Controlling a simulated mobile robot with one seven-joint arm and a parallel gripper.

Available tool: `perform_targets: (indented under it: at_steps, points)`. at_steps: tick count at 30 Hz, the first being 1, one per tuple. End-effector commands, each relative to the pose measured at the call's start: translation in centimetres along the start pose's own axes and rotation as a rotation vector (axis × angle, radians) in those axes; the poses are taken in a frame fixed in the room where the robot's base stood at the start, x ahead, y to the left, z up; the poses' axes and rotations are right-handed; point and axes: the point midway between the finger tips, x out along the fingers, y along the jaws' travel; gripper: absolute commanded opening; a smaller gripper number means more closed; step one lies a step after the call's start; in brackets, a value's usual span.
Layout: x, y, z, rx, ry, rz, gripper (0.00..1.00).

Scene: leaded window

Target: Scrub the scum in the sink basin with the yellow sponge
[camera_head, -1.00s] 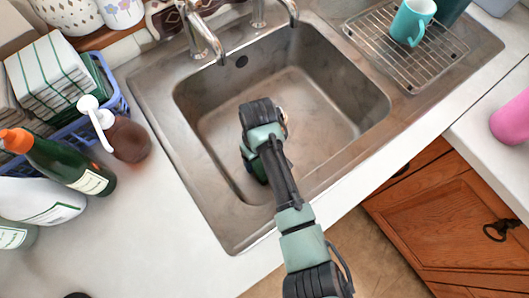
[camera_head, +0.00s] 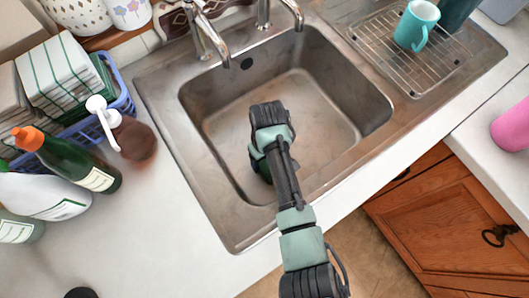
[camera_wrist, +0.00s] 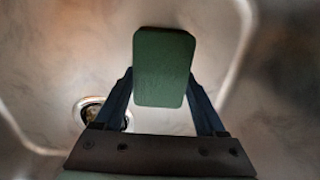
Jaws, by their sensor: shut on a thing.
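The metal sink basin (camera_head: 225,125) lies in the middle of the head view. Its floor has faint brownish smears, and I cannot tell exactly where scum lies. My gripper (camera_wrist: 163,78) is shut on a sponge (camera_wrist: 164,65) with a dark green face toward the wrist camera; no yellow side shows. The sponge is gripped from both sides over the basin floor. In the head view my arm reaches down into the basin and mostly hides the gripper. I cannot tell whether the sponge touches the floor. A round drain (camera_wrist: 90,108) shows left of the sponge in the wrist view.
Faucets (camera_head: 208,35) stand behind the basin. A wire rack (camera_head: 405,55) with a teal mug (camera_head: 416,25) is at the right. A brown pump bottle (camera_head: 132,138), a green bottle (camera_head: 75,163) and a white bottle (camera_head: 45,195) stand at the left. The basin's right side is clear.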

Motion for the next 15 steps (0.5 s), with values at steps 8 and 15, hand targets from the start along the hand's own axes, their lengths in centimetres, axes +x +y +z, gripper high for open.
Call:
perform_targets:
  at_steps: [8, 15]
  points:
    - [0.3, -0.1, 0.6, -0.002, -0.005, -0.001, 0.28]
    - [0.5, -0.1, -1.1, -0.003, -0.002, 0.000, 0.28]
